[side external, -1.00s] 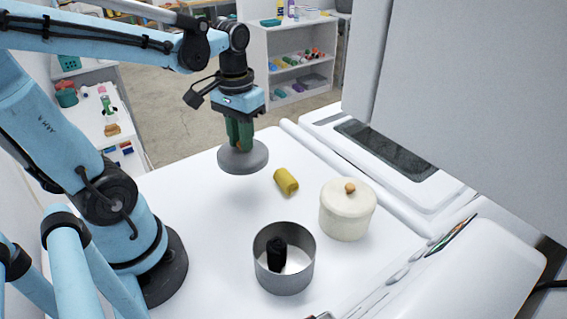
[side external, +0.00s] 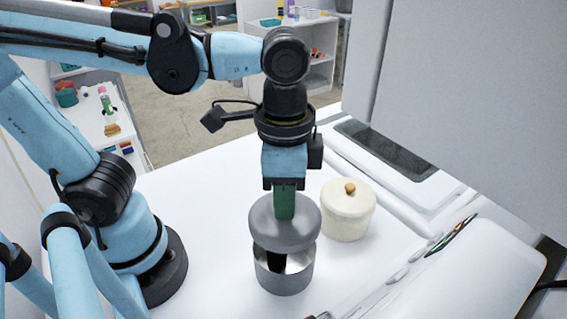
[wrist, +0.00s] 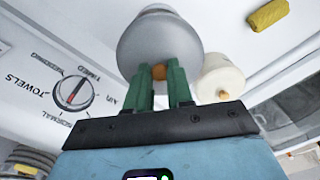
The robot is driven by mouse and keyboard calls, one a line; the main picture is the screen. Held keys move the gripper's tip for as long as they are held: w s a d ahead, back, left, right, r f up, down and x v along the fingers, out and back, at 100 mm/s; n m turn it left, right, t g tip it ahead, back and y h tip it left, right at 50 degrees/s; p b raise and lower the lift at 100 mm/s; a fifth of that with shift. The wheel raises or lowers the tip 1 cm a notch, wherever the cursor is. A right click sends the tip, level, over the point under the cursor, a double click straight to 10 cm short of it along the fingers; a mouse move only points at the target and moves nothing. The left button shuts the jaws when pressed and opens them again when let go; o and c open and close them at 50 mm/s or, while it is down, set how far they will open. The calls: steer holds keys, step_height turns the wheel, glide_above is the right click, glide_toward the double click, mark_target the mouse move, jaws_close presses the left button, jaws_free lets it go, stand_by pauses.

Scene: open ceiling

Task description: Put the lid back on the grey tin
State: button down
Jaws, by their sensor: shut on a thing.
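My gripper (side external: 285,213) is shut on the knob of the round grey lid (side external: 268,232). In the wrist view, the green fingertips (wrist: 159,72) close around the small orange knob, with the grey lid (wrist: 145,40) beyond them. The open grey tin (side external: 283,282) stands on the white surface, and the lid hangs above it, apart from its rim. A strip of the tin's inside shows under the lid, with part of a black object (side external: 278,260) in it.
A cream lidded pot (side external: 347,215) stands close on the right of the lid; it also shows in the wrist view (wrist: 221,76). A yellow cylinder (wrist: 268,14) lies nearby and is hidden in the side view. The white top (side external: 215,260) left of the tin is clear.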

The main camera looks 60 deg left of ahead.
mark_target(284, 226)
steer(key=shift+s+d+f, duration=0.1)
steer(key=shift+d+f, duration=0.05)
steer(key=shift+f, duration=3.05)
steer(key=shift+f, duration=0.15)
steer(key=c, duration=0.9)
jaws_free()
steer(key=shift+o, duration=0.4)
steer(key=o, duration=0.4)
